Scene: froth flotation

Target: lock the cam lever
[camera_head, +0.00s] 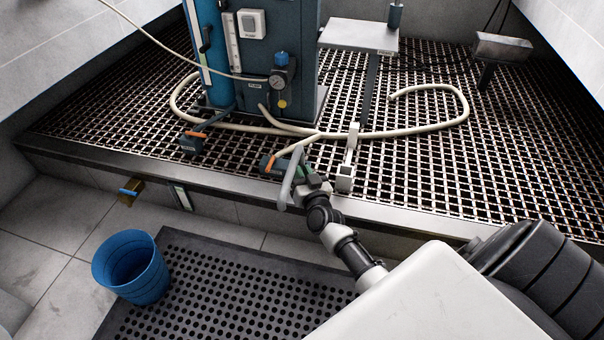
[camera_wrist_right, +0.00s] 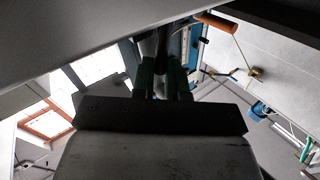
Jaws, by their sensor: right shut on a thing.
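The cam lever appears to be the orange-tipped lever (camera_head: 270,163) on a dark coupling at the platform's front edge, where the pale hose ends. An orange handle (camera_wrist_right: 216,25) also shows at the top of the right wrist view. My right gripper (camera_head: 308,174) is low over the platform edge, just right of this lever. In the wrist view its greenish fingers (camera_wrist_right: 164,80) are close together on something. What lies between them is mostly hidden, and I cannot tell whether it is the lever. A grey bar (camera_head: 290,178) stands beside the fingers. My left gripper is not in view.
A second orange-tipped coupling (camera_head: 193,140) lies farther left. The pale hose (camera_head: 430,131) loops over the grating (camera_head: 440,190). A white upright bracket (camera_head: 349,158) stands close right of my gripper. A blue bucket (camera_head: 131,268) stands on the floor beside a black mat (camera_head: 225,295).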

